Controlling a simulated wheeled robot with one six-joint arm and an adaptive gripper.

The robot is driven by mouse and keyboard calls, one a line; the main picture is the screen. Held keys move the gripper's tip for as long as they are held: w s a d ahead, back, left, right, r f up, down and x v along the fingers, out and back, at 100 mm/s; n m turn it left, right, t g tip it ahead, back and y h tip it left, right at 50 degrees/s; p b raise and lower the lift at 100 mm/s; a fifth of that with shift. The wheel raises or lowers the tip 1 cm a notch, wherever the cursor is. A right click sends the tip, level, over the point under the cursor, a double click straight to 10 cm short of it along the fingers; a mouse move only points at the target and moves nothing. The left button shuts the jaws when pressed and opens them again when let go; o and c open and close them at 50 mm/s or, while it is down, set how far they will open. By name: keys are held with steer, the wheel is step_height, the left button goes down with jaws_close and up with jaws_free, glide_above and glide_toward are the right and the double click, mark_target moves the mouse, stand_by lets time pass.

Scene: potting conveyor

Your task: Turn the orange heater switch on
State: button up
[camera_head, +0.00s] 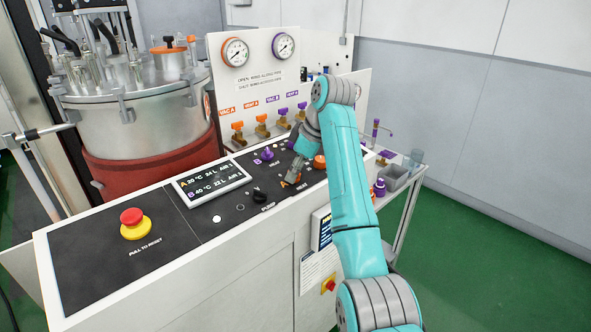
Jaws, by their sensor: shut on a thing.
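My gripper (291,178) reaches down to the black control panel (175,225), right of the black pump knob (259,195). It is shut on what seems to be the orange heater switch, with a little orange showing at its fingertips. The fingers hide most of that switch, so its turned position cannot be told. A round orange knob (320,161) shows further right, partly beside my arm. A purple knob (267,154) stands behind and left of my gripper.
A display (211,183) reads A 20 °C and B 40 °C. A red stop button (133,222) is at the left. Orange and purple valves (262,125) line the back panel, with gauges (235,52) above. A metal vessel (150,110) stands back left. Green floor is free at right.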

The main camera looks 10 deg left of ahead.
steer(key=shift+m, duration=0.4)
steer(key=m+t, duration=0.1)
steer(key=m, duration=0.3)
steer(key=shift+s+m+h, duration=0.1)
steer(key=shift+m+h, duration=0.2)
steer(key=shift+m, duration=0.1)
steer(key=m+t+h, duration=0.1)
steer(key=m, duration=0.5)
steer(key=shift+f+m, duration=0.1)
steer(key=shift+m, duration=0.2)
steer(key=o, duration=1.2)
steer(key=shift+c, duration=0.2)
